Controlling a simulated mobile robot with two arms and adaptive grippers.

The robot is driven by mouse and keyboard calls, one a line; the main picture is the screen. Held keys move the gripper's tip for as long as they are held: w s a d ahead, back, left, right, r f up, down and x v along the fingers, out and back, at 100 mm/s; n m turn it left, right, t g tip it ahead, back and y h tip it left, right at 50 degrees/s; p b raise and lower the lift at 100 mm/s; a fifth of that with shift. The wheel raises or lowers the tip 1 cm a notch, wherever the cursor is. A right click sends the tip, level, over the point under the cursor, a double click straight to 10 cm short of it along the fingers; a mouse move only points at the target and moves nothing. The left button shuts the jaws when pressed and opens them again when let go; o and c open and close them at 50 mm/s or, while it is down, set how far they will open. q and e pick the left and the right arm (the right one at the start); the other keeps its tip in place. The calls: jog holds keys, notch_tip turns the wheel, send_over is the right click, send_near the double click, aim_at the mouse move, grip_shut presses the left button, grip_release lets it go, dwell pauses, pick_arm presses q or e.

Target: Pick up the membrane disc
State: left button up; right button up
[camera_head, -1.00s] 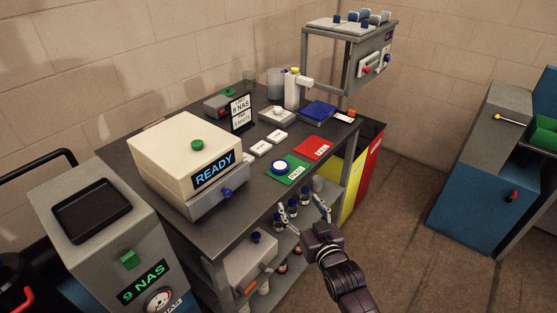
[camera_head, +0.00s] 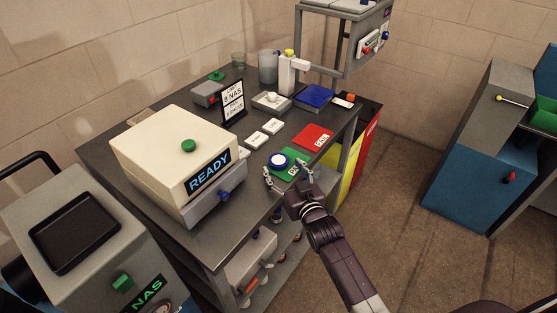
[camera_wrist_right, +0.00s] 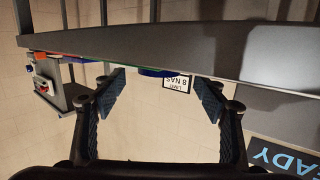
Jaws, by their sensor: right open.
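A round white disc with a blue rim (camera_head: 279,160), which looks like the membrane disc, lies on the green mat (camera_head: 293,174) near the table's front edge. In the right wrist view, which appears upside down, its blue rim (camera_wrist_right: 158,72) shows edge-on at the tabletop, between the fingers. My right gripper (camera_head: 287,169) is open and empty. Its two fingers stand apart at the table edge, on the near side of the disc. In the right wrist view the open fingers (camera_wrist_right: 160,84) point toward the table edge. My left gripper is out of view.
A red mat (camera_head: 314,138) lies beyond the green one. A sign (camera_head: 232,100) and a blue tray (camera_head: 314,97) stand farther back. The table's front edge is close to the gripper.

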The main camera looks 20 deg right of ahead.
aim_at(280, 163)
jog(key=w, duration=0.3)
jog(key=shift+w+f, duration=0.1)
jog(key=shift+f, duration=0.15)
jog(key=shift+w, duration=0.15)
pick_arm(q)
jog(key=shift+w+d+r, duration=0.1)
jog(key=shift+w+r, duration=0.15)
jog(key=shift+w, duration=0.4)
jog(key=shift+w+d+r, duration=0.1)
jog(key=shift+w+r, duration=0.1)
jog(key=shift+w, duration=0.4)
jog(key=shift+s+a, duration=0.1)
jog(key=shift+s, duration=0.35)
pick_arm(e)
jog(key=c, duration=1)
